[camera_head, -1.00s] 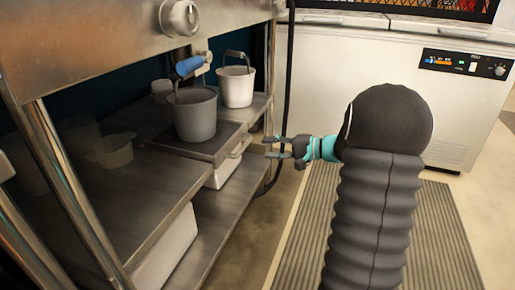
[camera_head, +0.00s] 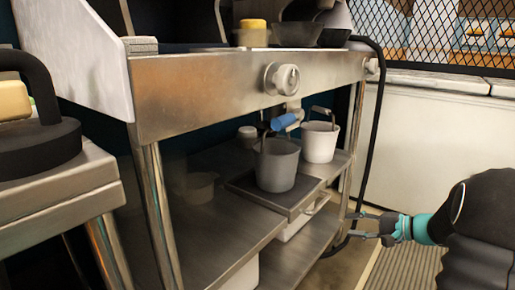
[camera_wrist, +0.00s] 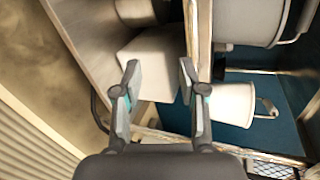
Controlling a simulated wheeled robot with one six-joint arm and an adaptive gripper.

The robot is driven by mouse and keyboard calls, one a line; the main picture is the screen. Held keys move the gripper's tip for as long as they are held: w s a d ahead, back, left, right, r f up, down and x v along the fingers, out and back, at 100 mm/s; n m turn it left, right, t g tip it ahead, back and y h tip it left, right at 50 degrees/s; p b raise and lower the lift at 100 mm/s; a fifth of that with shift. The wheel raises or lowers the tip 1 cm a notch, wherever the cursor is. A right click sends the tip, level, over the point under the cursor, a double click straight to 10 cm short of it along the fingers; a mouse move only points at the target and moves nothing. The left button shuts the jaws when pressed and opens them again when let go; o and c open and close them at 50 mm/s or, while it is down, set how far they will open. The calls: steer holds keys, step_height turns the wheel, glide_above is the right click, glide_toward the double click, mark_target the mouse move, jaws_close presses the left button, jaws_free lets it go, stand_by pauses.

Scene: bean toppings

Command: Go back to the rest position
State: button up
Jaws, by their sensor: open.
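My gripper (camera_head: 372,226) is open and empty at the lower right of the head view, beside the right end of the steel stand. In the wrist view my gripper (camera_wrist: 158,82) shows two fingers apart with nothing between them. A grey bucket (camera_head: 277,166) with a blue-gripped handle (camera_head: 284,121) stands on a dark square plate (camera_head: 245,186) on the stand's shelf. A white bucket (camera_head: 320,142) stands behind it to the right. My gripper is apart from both buckets.
The steel stand (camera_head: 215,90) has a knobbed front and a lower shelf (camera_head: 305,245). A black hose (camera_head: 369,140) hangs at its right end, close to my gripper. Another steel table (camera_head: 60,190) is at left. A white chest unit (camera_head: 430,145) stands behind. A ribbed mat (camera_head: 405,268) lies on the floor.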

steer(key=s+a+f+n+g+h+p, duration=0.1)
steer(key=s+a+g+h, duration=0.2)
steer(key=s, duration=0.6)
steer(key=s+a+f+n+g+h+p, duration=0.1)
steer(key=s+a+g+h+p, duration=0.2)
steer(key=s, duration=0.5)
steer(key=s+a+r+n+t+h+p, duration=0.1)
steer(key=s+a+r+n+h+p, duration=0.1)
steer(key=s+a+r+n, duration=0.2)
steer(key=s+a+r+n+t+h+p, duration=0.1)
steer(key=s+a+r+n+h+p, duration=0.1)
steer(key=s+a+r, duration=0.3)
steer(key=s+r+n+p, duration=0.1)
steer(key=s+r, duration=0.3)
steer(key=r, duration=0.3)
steer(key=shift+a+n+t+h, duration=0.15)
steer(key=shift+n+t+h, duration=0.25)
steer(key=shift+r, duration=0.1)
steer(key=shift+c, duration=0.3)
